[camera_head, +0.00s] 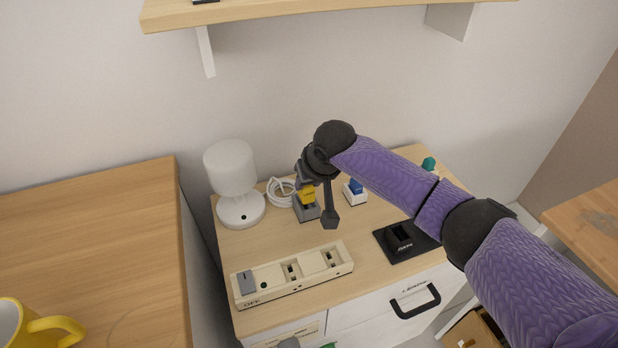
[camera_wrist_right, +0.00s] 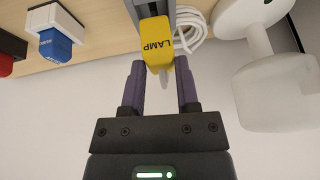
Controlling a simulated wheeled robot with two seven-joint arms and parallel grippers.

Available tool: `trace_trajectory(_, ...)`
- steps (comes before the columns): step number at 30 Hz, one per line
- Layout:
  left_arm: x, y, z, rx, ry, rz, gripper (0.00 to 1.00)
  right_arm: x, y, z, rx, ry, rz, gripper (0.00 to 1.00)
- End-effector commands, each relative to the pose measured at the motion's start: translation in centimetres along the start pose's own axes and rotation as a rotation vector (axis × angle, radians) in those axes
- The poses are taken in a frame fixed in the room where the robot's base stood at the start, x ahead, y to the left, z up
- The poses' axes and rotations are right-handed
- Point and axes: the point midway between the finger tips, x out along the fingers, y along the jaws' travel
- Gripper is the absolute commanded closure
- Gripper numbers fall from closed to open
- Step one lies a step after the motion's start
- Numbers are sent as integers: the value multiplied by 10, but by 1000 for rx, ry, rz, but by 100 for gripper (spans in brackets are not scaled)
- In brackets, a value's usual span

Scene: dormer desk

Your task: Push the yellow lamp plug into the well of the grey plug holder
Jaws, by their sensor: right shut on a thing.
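The yellow lamp plug (camera_head: 308,196), marked LAMP, stands at the grey plug holder (camera_head: 306,213) beside the lamp. My right gripper (camera_head: 304,180) reaches it from above and is shut on it. In the right wrist view the yellow plug (camera_wrist_right: 155,42) lies between the purple fingertips of my right gripper (camera_wrist_right: 160,65). A strip of the grey holder (camera_wrist_right: 150,6) shows at the top edge there, right against the plug. The holder's well is hidden, so I cannot tell how deep the plug sits. My left gripper is not in view.
A white lamp (camera_head: 232,180) and coiled white cable (camera_head: 281,192) stand to the left. A blue plug (camera_head: 356,186) in a white holder is to the right. A cream power strip (camera_head: 292,274) and a black stand (camera_head: 405,243) lie in front. A shelf (camera_head: 300,12) hangs above.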

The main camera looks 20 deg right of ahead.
Motion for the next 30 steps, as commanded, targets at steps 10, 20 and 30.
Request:
trace_trajectory(10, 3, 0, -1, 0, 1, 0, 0, 8, 0, 4, -1, -1, -1, 100)
trace_trajectory(20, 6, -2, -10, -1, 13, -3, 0, 16, 1, 8, 0, 0, -1, 100)
trace_trajectory(30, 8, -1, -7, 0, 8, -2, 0, 23, 2, 12, 0, -1, -1, 100)
